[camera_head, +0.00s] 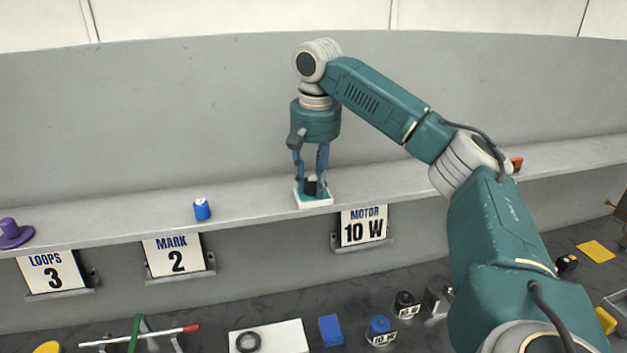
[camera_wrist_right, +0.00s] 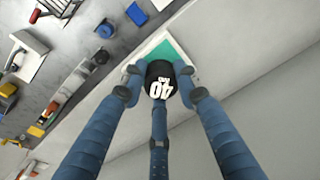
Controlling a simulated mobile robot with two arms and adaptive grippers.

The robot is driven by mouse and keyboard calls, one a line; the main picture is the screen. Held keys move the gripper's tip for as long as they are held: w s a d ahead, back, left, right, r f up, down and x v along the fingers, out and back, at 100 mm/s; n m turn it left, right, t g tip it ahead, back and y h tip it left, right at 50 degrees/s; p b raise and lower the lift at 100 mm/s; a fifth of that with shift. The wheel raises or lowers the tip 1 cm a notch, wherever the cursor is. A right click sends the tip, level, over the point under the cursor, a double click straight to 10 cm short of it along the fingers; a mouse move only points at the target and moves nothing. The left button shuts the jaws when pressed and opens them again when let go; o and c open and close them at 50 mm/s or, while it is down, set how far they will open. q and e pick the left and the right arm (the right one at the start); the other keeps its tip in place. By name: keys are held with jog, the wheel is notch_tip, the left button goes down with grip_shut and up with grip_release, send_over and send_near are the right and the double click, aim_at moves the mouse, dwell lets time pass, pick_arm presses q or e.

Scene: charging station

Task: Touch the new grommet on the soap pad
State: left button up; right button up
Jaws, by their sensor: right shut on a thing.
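My right gripper (camera_head: 312,186) reaches down over the shelf and is shut on a black round grommet (camera_head: 311,187). In the right wrist view the grommet (camera_wrist_right: 159,78) is clasped between the fingers (camera_wrist_right: 160,85), and its face carries a white "40" with smaller print. The soap pad is a green square (camera_wrist_right: 165,52) in a shallow white tray (camera_head: 314,204) on the shelf. The grommet is over the pad; whether it touches the green surface cannot be told, as the fingers cover the lower edge. My left gripper is not in view.
The shelf (camera_head: 255,206) also bears a blue cylinder (camera_head: 202,210) and a purple flanged piece (camera_head: 14,234).

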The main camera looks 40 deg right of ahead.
aim_at(314, 179)
jog(key=shift+f, duration=0.2)
jog(key=shift+r, duration=3.65)
jog(key=shift+f, duration=0.1)
